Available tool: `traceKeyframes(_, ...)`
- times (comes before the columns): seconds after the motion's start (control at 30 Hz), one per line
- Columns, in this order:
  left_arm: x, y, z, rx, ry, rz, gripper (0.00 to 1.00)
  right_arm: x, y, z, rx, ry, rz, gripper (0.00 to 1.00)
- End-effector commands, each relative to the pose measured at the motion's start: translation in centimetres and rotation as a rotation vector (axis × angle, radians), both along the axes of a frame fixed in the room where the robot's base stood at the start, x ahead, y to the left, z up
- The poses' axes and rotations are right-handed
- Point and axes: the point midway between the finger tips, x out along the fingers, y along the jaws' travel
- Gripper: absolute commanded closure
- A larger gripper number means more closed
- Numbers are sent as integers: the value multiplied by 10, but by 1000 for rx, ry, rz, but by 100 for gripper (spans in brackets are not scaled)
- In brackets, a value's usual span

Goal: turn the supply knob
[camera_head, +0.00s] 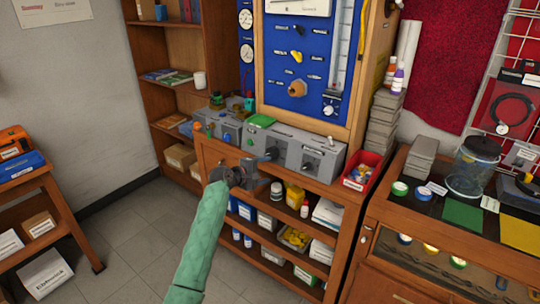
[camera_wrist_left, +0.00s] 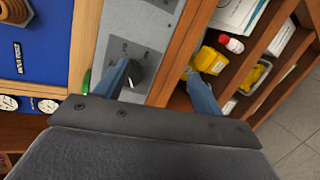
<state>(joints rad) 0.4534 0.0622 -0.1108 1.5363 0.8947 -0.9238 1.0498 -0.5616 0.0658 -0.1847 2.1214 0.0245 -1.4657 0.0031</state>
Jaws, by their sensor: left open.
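A grey box (camera_head: 290,143) on the wooden bench top carries dark knobs on its front. One dark knob (camera_head: 271,153) is beside my left gripper (camera_head: 250,176), and another dark knob (camera_head: 308,164) is farther right. Labels are too small to read, so I cannot tell which is the supply knob. In the left wrist view, a dark knob (camera_wrist_left: 135,74) on a grey panel (camera_wrist_left: 143,45) shows right behind one finger, partly hidden. My left gripper (camera_wrist_left: 162,88) is open and empty, with its fingers apart. Whether a finger touches the knob is unclear. My right gripper is not seen.
A blue board (camera_head: 293,55) with gauges and fittings rises behind the boxes. A red bin (camera_head: 363,172) stands right of them. Open shelves (camera_head: 276,238) with bottles and a yellow container are below the bench top.

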Motion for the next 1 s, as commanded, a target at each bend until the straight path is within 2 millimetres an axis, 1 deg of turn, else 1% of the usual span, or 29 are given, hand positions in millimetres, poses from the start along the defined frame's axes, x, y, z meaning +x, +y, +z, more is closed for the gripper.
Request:
traceKeyframes(0.03,7,2,-9,-111,62,42,32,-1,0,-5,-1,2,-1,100)
traceKeyframes(0.1,15,5,-15,-274,145,100,32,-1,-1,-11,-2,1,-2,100)
traceKeyframes(0.2,25,10,-19,-501,257,177,32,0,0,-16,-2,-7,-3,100)
traceKeyframes(0.27,30,13,-17,-632,315,215,32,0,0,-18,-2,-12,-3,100)
traceKeyframes(0.3,33,16,-14,-719,351,239,32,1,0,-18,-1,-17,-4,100)
traceKeyframes(0.4,37,21,-3,-906,426,282,32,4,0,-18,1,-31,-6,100)
traceKeyframes(0.5,40,26,1,-1037,488,314,32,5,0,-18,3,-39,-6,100)
traceKeyframes(0.6,42,28,3,-1119,539,331,32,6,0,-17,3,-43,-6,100)
traceKeyframes(0.77,43,27,3,-1169,585,337,32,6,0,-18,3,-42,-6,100)
traceKeyframes(0.87,48,23,4,-1174,590,337,32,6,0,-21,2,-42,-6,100)
traceKeyframes(1.0,64,14,5,-1172,588,337,32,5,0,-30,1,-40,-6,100)
